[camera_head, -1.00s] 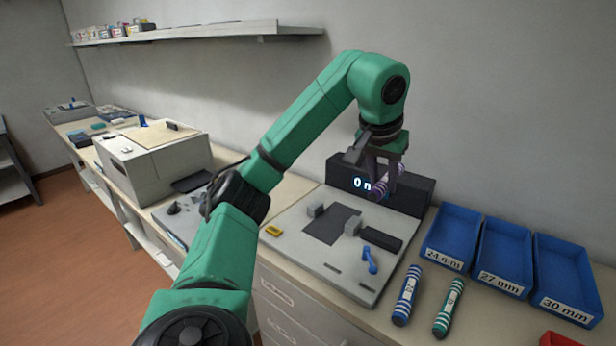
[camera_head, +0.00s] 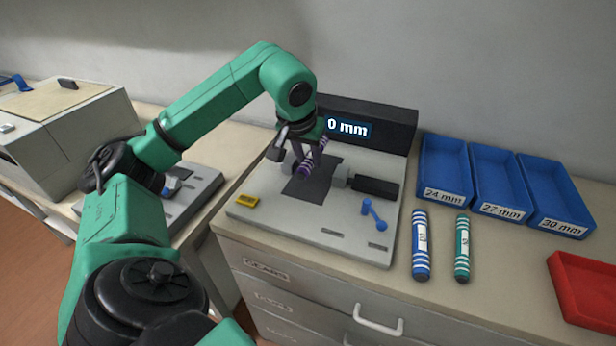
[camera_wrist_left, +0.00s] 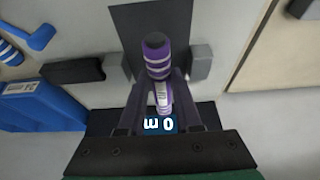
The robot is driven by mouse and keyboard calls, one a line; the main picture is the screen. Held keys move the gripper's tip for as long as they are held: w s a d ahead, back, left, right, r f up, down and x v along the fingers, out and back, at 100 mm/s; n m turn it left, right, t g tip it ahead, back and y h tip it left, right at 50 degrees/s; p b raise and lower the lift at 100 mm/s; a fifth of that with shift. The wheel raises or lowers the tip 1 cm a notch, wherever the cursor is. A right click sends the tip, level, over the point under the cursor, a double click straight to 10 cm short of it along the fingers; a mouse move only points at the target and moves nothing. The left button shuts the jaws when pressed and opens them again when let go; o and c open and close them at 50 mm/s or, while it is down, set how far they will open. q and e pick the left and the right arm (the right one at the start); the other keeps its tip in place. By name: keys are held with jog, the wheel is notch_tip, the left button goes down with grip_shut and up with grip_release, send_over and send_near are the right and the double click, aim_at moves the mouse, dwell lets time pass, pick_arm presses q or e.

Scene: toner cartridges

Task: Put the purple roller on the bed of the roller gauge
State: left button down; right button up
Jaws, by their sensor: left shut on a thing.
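My left gripper (camera_head: 306,158) is shut on the purple roller (camera_head: 307,170), which has white bands. It holds the roller over the dark bed (camera_head: 325,176) of the roller gauge (camera_head: 295,226); the gap to the bed is hard to judge. In the left wrist view the purple roller (camera_wrist_left: 157,58) points away from the gripper (camera_wrist_left: 160,105), its near part between the fingers, and the dark bed (camera_wrist_left: 130,25) lies behind it. The gauge display (camera_head: 350,127) reads 0 mm. My right gripper is not in view.
A blue roller (camera_head: 421,245) and a green roller (camera_head: 462,248) lie right of the gauge. Blue bins (camera_head: 446,168) marked by size stand behind them. A red tray (camera_head: 585,290) is at the right edge. A grey block with a dark cylinder (camera_head: 374,187) sits beside the bed.

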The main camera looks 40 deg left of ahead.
aim_at(309, 184)
pick_arm(q)
jog(key=f, duration=0.4)
jog(key=shift+d, duration=0.3)
jog(key=shift+a+f, duration=0.1)
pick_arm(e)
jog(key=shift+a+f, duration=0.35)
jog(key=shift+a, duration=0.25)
pick_arm(q)
jog(key=shift+f+b, duration=0.2)
jog(key=shift+b, duration=0.15)
jog(key=c, duration=0.6)
grip_release()
jog(key=shift+r, duration=0.1)
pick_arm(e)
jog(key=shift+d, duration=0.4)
